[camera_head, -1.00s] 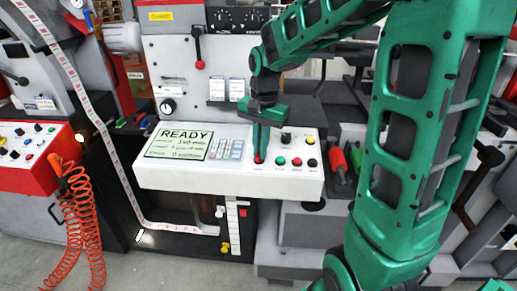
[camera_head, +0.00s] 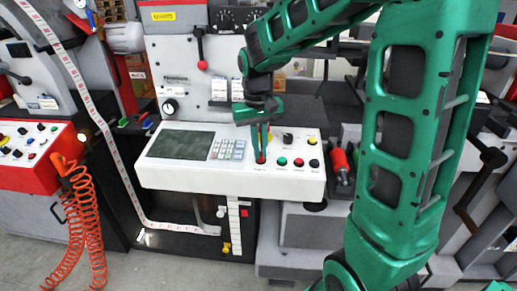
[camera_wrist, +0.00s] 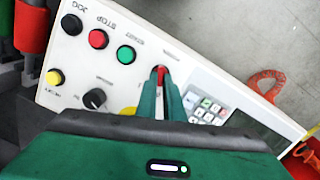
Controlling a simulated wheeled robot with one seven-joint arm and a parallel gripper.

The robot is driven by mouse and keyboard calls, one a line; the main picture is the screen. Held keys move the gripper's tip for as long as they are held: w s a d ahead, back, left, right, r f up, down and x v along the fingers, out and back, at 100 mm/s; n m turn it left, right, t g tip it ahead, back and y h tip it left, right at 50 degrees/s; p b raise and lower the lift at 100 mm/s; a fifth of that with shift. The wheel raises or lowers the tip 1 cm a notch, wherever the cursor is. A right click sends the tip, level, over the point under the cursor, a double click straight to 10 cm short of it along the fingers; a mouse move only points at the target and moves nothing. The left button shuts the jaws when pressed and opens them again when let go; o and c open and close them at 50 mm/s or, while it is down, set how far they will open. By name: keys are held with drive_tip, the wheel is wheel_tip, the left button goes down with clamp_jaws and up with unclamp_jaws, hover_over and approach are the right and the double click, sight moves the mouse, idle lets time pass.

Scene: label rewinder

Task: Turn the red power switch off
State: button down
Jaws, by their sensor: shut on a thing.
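The white control panel (camera_head: 215,184) runs across the middle of the head view. The red power switch (camera_head: 260,160) sits on it, just right of the keypad (camera_head: 227,149). It also shows in the wrist view (camera_wrist: 160,74) as a red lever between my fingertips. My gripper (camera_head: 261,153) points down at the panel and is shut on this switch; in the wrist view the fingers (camera_wrist: 163,84) flank it. The fingers hide part of the switch. The panel's display (camera_head: 180,145) is dark and blank.
Right of the switch are a green button (camera_head: 282,162), a red button (camera_head: 298,162) and a black button (camera_head: 314,163). A black knob (camera_wrist: 94,98) and a yellow button (camera_wrist: 54,77) lie close to my fingers. A red-handled lever (camera_head: 202,62) stands behind the panel.

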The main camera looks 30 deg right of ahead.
drive_tip(key=shift+a+f+n, duration=0.1)
drive_tip(key=shift+n, duration=0.4)
drive_tip(key=c, duration=1.9)
unclamp_jaws()
drive_tip(key=shift+o, duration=0.2)
wheel_tip(320, 180, up, 11)
drive_tip(key=shift+a+f, duration=0.15)
drive_tip(key=shift+a, duration=0.2)
drive_tip(key=shift+w, duration=0.1)
drive_tip(key=s+d+f+m, duration=0.1)
drive_tip(key=s+d+f, duration=0.2)
drive_tip(key=s, duration=0.5)
drive_tip(key=s+d+f+m, duration=0.2)
drive_tip(key=s+d+f, duration=0.1)
drive_tip(key=s, duration=0.6)
drive_tip(key=s+d+f+m, duration=0.1)
drive_tip(key=s+d+f, duration=0.3)
drive_tip(key=s, duration=0.5)
drive_tip(key=shift+s+m+y, duration=0.25)
drive_tip(key=shift+m+y, duration=0.15)
